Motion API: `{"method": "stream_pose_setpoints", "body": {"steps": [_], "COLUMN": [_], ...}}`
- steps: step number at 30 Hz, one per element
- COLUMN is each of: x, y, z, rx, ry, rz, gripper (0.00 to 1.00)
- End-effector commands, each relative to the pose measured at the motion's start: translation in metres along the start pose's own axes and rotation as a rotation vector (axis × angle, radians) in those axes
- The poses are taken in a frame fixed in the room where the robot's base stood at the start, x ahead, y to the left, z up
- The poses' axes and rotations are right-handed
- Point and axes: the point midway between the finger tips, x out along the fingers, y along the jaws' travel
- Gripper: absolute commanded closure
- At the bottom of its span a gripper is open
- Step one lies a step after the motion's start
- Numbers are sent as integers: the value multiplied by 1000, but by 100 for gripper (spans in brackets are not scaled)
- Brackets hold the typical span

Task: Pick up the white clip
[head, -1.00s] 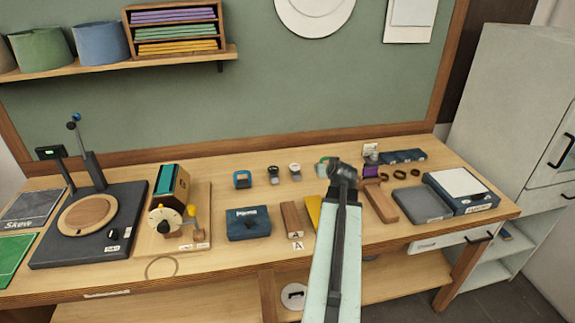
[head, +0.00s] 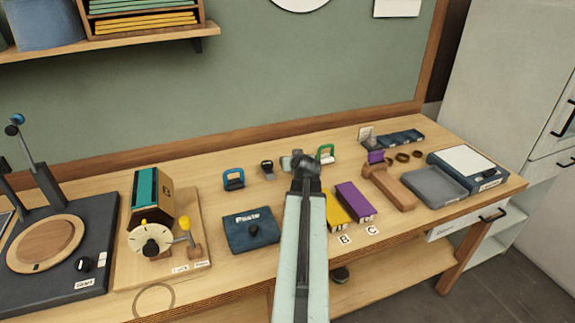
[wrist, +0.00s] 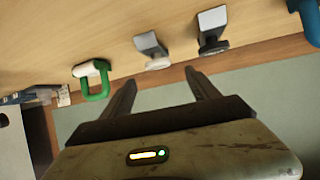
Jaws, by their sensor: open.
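The white clip (wrist: 157,62), a grey block-like piece with a white round end, stands on the table near its back edge in the wrist view. In the head view the white clip (head: 285,163) is partly hidden behind my arm. My gripper (wrist: 160,86) is open and empty, its two fingers spread on either side of the clip's line, apart from it in the picture. A similar clip with a black end (wrist: 212,42) stands to its right in the wrist view. A green-handled clip (wrist: 97,86) is to its left.
A wooden piece (head: 392,188) and grey tray (head: 434,185) are to the right.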

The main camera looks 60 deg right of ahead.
Motion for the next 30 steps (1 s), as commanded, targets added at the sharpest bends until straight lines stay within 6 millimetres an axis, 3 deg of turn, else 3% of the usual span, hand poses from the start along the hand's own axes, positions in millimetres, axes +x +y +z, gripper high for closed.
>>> {"method": "stream_pose_setpoints", "body": {"steps": [6,11,19,26,27,30], "x": [26,30,75,77,77,77], "y": [1,1,3,3,3,3], "z": [2,1,8,5,5,5], "rx": [0,1,0,1,1,1], "ry": [0,0,0,0,0,0], "rz": [0,1,1,2,2,2], "gripper": [30,30,30,30,33,61]}}
